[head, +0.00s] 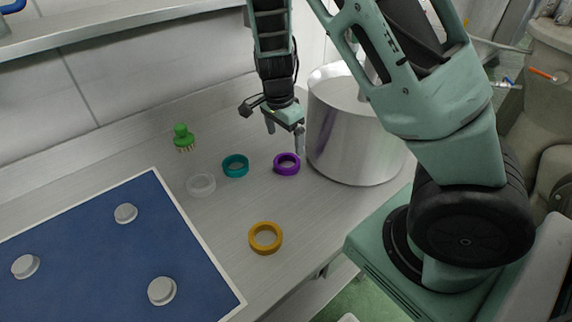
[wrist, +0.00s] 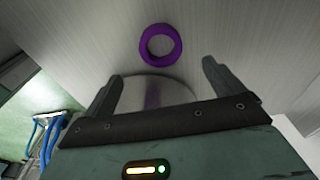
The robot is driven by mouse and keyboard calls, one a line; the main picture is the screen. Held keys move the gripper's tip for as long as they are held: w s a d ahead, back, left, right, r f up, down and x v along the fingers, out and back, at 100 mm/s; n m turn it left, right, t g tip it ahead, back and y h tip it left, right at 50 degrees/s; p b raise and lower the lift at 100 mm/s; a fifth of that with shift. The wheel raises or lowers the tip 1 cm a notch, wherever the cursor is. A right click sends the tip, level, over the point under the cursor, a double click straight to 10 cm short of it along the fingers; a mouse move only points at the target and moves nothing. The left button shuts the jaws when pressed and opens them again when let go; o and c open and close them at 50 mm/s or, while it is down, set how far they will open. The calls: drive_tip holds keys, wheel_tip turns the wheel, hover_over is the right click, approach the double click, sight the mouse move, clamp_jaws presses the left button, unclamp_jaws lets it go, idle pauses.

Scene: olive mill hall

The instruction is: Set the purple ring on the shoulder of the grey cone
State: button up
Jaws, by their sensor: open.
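The purple ring (head: 287,170) lies flat on the steel counter, close to the left side of a large pot. It also shows whole in the wrist view (wrist: 147,56), just beyond the fingertips. My gripper (head: 286,141) is open and empty, above the ring and apart from it; its two fingers also show in the wrist view (wrist: 160,74). Three short grey round-topped pieces stand on a blue mat at lower left: one at the back (head: 126,213), one at left (head: 26,266), one in front (head: 162,291). I cannot tell which is the grey cone or make out a shoulder.
The shiny steel pot (head: 345,140) stands right beside the ring and gripper. A teal ring (head: 235,175), a clear ring (head: 190,187), an orange ring (head: 252,246) and a green brush (head: 182,134) are on the counter. The blue mat (head: 85,245) has a pale border.

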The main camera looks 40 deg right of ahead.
sight(287, 166)
drive_tip(key=f, duration=0.8)
drive_tip(key=shift+w+d+f, duration=0.1)
drive_tip(key=shift+d+f, duration=0.1)
drive_tip(key=shift+d, duration=0.2)
drive_tip(key=c, duration=1.2)
